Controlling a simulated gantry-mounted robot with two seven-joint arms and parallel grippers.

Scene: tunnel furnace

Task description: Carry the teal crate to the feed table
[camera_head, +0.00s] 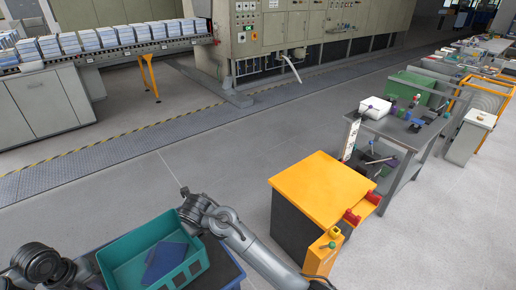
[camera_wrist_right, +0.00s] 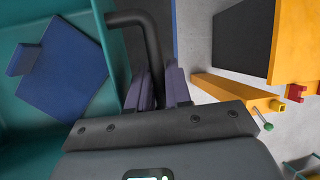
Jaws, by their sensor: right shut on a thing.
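My right gripper (camera_wrist_right: 161,88) is shut on a black bent handle (camera_wrist_right: 150,45) beside the crate's wall (camera_wrist_right: 112,45). In the head view my right arm reaches the crate's far right corner, and its fingers are hidden. My left arm is at the crate's left, and its fingers cannot be made out.
An orange-topped cabinet (camera_head: 318,185) stands right of the crate. A grey workbench (camera_head: 408,130) with tools is beyond it. A conveyor (camera_head: 130,52) with several white-blue stacks runs at the back left, before a large machine (camera_head: 300,28). Open floor (camera_head: 130,180) lies between.

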